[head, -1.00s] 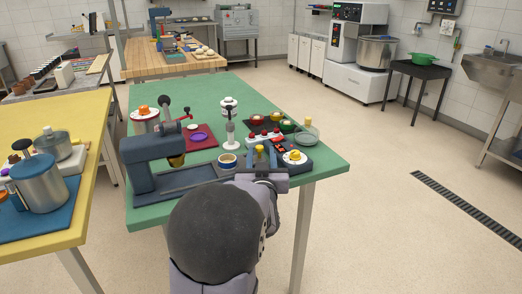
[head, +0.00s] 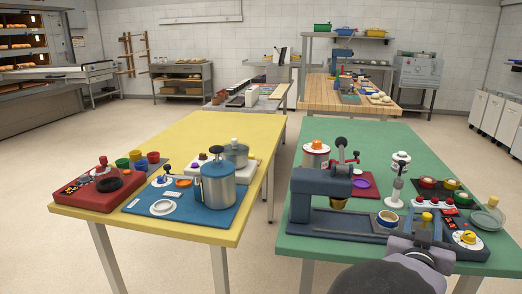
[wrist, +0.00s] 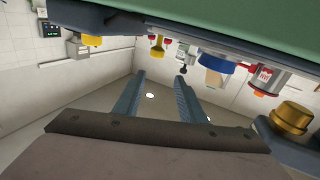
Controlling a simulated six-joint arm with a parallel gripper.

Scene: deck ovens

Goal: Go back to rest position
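My gripper (wrist: 160,77) shows in the wrist view with its two blue-grey fingers apart and nothing between them. In the head view my gripper (head: 422,243) is at the front edge of the green table (head: 350,148), low at the right of the picture. In the wrist view the green table (wrist: 275,25) runs along the top, with the picture tilted and turned over. I cannot tell whether my gripper touches anything.
A dark blue press (head: 322,185), a cream-and-blue ring (head: 387,219) and a device with a yellow knob (head: 466,237) stand near my gripper. A yellow table (head: 190,130) with a red device (head: 100,190) and a metal pot (head: 217,187) is on the left. A floor gap separates the tables.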

